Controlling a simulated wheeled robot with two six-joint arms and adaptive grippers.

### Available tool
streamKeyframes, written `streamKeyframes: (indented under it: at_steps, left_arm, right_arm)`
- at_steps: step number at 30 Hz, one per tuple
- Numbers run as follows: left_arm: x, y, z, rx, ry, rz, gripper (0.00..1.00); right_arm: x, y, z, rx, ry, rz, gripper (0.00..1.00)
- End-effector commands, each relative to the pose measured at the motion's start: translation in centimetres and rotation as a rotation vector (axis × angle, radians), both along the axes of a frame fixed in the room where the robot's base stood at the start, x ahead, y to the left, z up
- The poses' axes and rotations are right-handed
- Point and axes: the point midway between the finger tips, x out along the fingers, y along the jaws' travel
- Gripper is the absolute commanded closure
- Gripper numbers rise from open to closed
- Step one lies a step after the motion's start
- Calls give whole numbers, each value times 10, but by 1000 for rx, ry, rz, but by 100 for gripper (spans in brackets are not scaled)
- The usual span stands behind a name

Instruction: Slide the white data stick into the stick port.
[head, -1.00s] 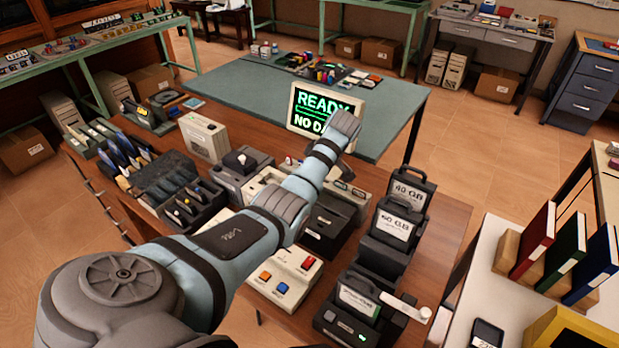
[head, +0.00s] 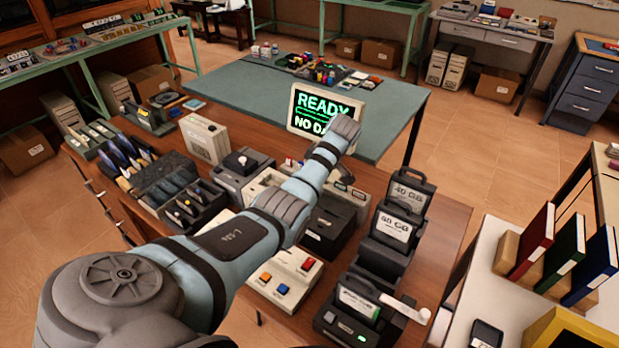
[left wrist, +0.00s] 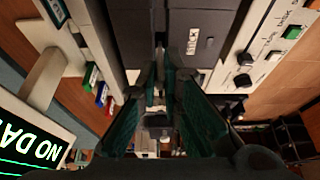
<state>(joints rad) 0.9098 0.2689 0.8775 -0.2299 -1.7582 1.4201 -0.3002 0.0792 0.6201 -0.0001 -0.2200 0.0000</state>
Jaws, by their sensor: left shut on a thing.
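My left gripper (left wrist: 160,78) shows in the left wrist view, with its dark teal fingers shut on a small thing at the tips. A pale bit of the white data stick (left wrist: 157,90) shows between the fingers; the rest is hidden. The fingertips are close to a dark grey unit (left wrist: 205,22), which has a small white label beside a narrow dark gap. I cannot tell whether the stick touches it or has entered it. The stick port's opening is not clearly visible. In the head view my left arm hides the gripper and the stick. My right gripper is not in view.
A monitor (head: 308,102) reading "READY" and "NO DA…" stands beyond my wrist. A panel with knobs (left wrist: 243,80) is right of the grey unit in the wrist view. Black drive cases (head: 392,228) stand at right, and a slotted black holder (head: 165,182) at left. The bench is crowded.

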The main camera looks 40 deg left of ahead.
Motion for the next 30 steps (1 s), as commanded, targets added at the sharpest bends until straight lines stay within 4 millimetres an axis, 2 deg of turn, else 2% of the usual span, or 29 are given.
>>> streamKeyframes:
  at_steps: [17,30]
  left_arm:
    - [0,0,-25,0,1,-1,100]
    - [0,0,-26,0,0,0,100]
  right_arm:
    - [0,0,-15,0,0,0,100]
    - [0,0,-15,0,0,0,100]
